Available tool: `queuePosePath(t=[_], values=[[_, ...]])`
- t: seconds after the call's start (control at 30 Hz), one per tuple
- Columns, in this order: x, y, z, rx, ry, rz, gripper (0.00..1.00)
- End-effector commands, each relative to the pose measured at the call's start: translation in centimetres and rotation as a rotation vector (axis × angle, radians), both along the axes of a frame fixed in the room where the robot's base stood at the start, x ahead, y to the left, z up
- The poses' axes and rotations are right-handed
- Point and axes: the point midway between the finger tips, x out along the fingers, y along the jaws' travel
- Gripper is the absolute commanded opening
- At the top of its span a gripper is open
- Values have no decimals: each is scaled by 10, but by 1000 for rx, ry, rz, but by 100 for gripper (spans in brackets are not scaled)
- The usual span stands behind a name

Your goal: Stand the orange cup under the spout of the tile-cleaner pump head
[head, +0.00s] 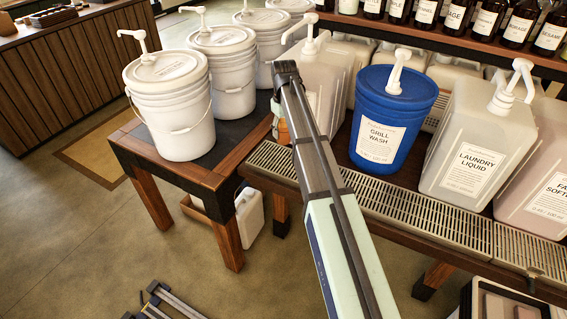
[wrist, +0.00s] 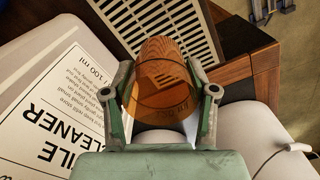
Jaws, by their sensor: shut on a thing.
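The translucent orange cup (wrist: 160,78) is between the two fingers of my gripper (wrist: 160,92) in the wrist view, and the fingers are shut on it. In the head view only a sliver of the cup (head: 282,128) shows left of my arm, and the gripper is mostly hidden. The tile-cleaner jug (wrist: 55,105) fills the left of the wrist view with its label inverted. In the head view it is the pale jug (head: 327,72) behind my arm, with a white pump head (head: 309,34). I cannot tell whether the cup touches anything below.
A slotted metal drain grate (head: 400,200) runs along the bench front; it also shows beyond the cup in the wrist view (wrist: 190,20). White pump buckets (head: 170,105) stand left. A blue grill-wash bucket (head: 393,110) and the laundry-liquid jug (head: 478,150) stand right.

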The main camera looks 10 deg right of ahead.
Motion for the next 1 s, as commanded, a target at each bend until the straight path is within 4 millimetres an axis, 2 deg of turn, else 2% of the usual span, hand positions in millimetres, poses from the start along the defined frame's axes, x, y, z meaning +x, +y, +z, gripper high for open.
queuePosePath(t=[0.03,0.23,0.5,1.0], values=[[7,0,1,0,3,34,31],[2,0,-9,-1,5,95,31],[1,0,-52,0,7,95,31],[2,0,-99,-1,5,94,31]])
